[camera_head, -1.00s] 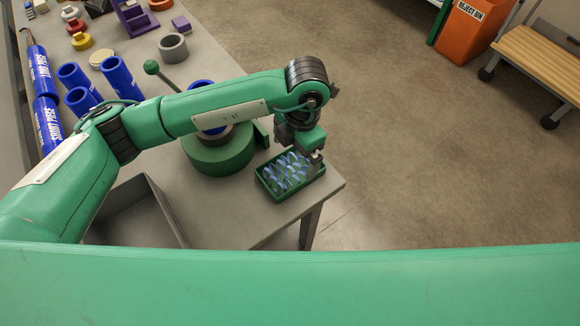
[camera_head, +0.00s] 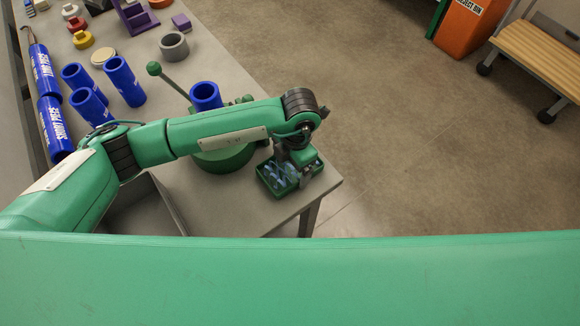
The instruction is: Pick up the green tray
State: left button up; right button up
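The green tray (camera_head: 270,189) sits near the front right corner of the grey table, with several light blue pieces (camera_head: 279,177) in it. My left gripper (camera_head: 305,177) is over the tray's right side, its fingers pointing down at the right end. The fingertips are small and partly hidden by the gripper body and tray wall, so I cannot tell whether they are closed on it. The tray looks level on the table. My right gripper is not in view.
A green round fixture (camera_head: 222,158) with a blue pipe (camera_head: 205,96) and a lever (camera_head: 154,69) stands just left of the tray. Several blue pipes and a grey ring (camera_head: 173,46) are farther back. The table edge is close on the right, with an orange bin (camera_head: 466,24) beyond.

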pick_arm(q)
jog(key=shift+c, duration=0.7)
jog(key=shift+r, duration=0.1)
